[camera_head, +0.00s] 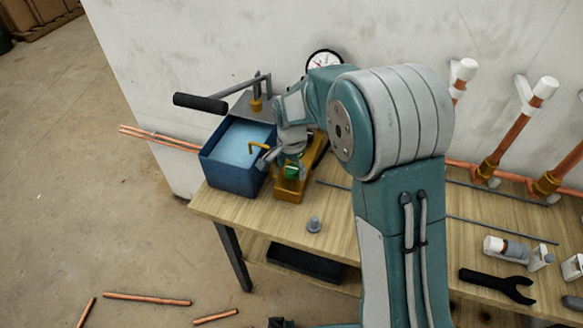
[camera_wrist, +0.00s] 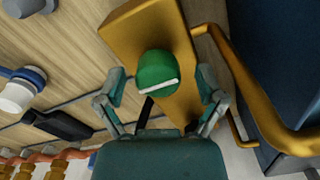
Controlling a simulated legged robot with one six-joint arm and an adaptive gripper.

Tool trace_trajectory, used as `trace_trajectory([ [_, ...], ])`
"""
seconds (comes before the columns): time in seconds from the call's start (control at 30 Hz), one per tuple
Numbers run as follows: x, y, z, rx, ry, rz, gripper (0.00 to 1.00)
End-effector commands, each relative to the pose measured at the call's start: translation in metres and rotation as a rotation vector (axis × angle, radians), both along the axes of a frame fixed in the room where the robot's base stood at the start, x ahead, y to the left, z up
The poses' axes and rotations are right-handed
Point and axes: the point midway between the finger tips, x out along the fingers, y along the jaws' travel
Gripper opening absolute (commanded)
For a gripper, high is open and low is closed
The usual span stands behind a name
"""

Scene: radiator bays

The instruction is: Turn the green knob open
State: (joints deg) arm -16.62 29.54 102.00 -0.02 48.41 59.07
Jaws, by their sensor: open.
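The green knob (camera_wrist: 157,70) is round with a pale bar across its face. It sits on a yellow-brass block (camera_wrist: 130,32). In the wrist view my gripper (camera_wrist: 161,82) is open, with one finger on each side of the knob and a visible gap to each. In the head view the green knob (camera_head: 291,171) shows just below my gripper (camera_head: 287,160), on the brass block (camera_head: 289,190) at the left of the bench. The fingers partly hide it there. I cannot tell how deep the fingers reach around the knob.
A blue water tank (camera_head: 233,182) with a pump handle (camera_head: 201,103) stands left of the block. A bent brass pipe (camera_wrist: 240,75) runs close beside it. A gauge (camera_head: 324,62) is behind. A grey fitting (camera_head: 314,225) and a black wrench (camera_head: 497,285) lie on the wooden bench.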

Motion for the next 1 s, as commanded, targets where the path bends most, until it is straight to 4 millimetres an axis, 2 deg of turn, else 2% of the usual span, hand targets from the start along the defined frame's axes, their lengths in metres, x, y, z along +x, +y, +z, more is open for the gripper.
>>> trace_trajectory([
  [0.07,0.0,0.0,0.0001,0.0,0.0,0.0,0.88],
  [0.17,0.0001,-0.0005,0.0003,0.001,0.001,0.0,0.48],
  [0.2,0.0,-0.0008,0.0003,0.001,0.001,0.0,0.3],
  [0.27,0.0002,-0.001,0.0003,0.001,0.0,0.0,0.06],
  [0.67,0.0012,-0.0002,0.0,0.0,-0.001,0.028,0.06],
  [1.0,0.0017,0.0001,0.0,0.001,-0.003,0.231,0.06],
])
